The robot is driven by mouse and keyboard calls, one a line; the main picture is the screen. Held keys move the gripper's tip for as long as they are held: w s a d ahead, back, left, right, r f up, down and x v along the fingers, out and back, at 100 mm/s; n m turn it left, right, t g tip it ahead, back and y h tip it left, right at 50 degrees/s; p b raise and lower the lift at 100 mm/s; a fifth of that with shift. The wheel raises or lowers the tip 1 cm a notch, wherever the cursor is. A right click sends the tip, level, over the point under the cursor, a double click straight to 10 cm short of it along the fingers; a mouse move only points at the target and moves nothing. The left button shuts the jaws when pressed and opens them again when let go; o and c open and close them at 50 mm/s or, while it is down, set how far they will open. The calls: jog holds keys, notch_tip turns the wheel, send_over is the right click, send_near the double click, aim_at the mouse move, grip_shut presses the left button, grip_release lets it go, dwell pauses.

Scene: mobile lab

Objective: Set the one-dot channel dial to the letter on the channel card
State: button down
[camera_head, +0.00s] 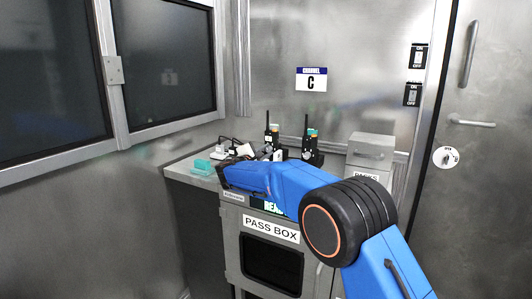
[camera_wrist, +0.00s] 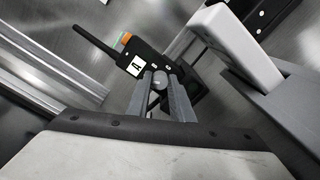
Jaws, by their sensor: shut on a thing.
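Two dark radios with antennas stand on the counter in the head view, a left one (camera_head: 271,137) and a right one (camera_head: 311,148). In the wrist view a radio (camera_wrist: 148,58) with a black antenna and an orange and green top shows a white label with the letter "A". My gripper (camera_wrist: 160,84) is shut on a small round grey dial (camera_wrist: 159,77) at this radio. The dial's pointer and its dot mark cannot be made out. In the head view my blue arm mostly hides the gripper.
A teal-topped item (camera_head: 203,166) and white plugs with cables (camera_head: 241,150) lie at the counter's left. A grey box (camera_head: 371,150) stands at the right. The pass box (camera_head: 271,230) is below. In the wrist view a pale rounded block (camera_wrist: 237,45) is close at the right.

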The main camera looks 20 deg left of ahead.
jog(key=shift+m, duration=0.3)
jog(key=c, duration=1.6)
grip_release()
jog(key=shift+o, duration=0.2)
jog(key=shift+f, duration=0.1)
